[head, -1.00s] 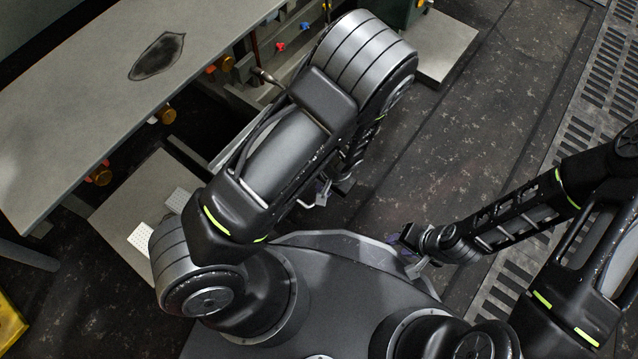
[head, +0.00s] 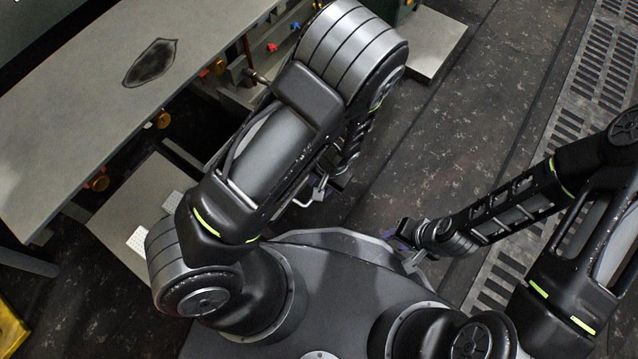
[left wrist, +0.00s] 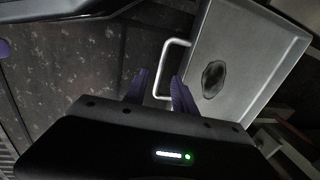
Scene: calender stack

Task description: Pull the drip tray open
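The drip tray (left wrist: 250,50) is a shallow grey metal tray with a raised rim and a dark oval stain, in the left wrist view. Its pale bar handle (left wrist: 161,70) sticks out from the tray's left side. My left gripper (left wrist: 160,92) is open, its two purple fingers apart, with the handle's near end showing between them. I cannot tell whether the fingers reach around the bar or touch it. In the head view my left arm hides the tray, and the handle (head: 318,192) shows in part beside the left hand. My right gripper (head: 408,243) hangs over the floor, its fingers too small to read.
A long grey platform (head: 75,125) with a dark stain runs along the left, with orange knobs beneath it. A grey plate (head: 435,45) lies at the top. A yellow object (head: 10,325) is at the lower left. Open dark floor (head: 480,110) and a grating (head: 590,90) lie right.

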